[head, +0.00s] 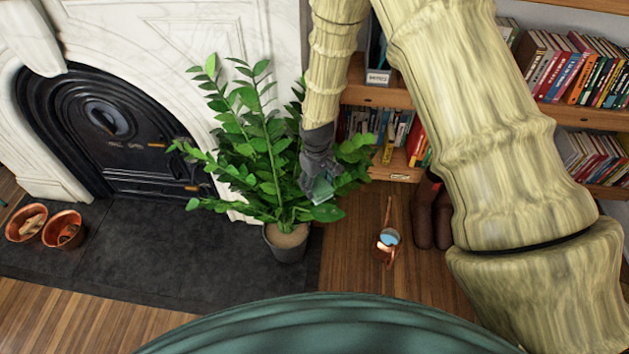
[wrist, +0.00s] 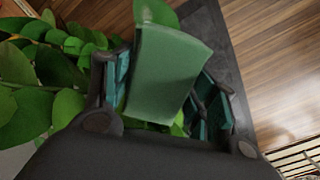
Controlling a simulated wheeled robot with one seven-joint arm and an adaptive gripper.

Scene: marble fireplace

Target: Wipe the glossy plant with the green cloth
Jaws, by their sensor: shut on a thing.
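The glossy plant (head: 262,150) is a leafy green plant in a grey pot (head: 285,246), standing on the dark hearth by the fireplace. My gripper (head: 318,184) is at the plant's right side, among or just in front of its leaves. It is shut on the green cloth (head: 321,190), which hangs from the fingers. In the wrist view the cloth (wrist: 168,72) is a flat pale-green piece between the two fingers, with leaves (wrist: 50,80) at the left and beneath. I cannot tell whether the cloth touches a leaf.
The marble fireplace (head: 185,35) with its black door (head: 110,130) is behind and left. Copper pots (head: 62,229) sit on the hearth (head: 170,250) at left. Bookshelves (head: 590,115) line the right.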

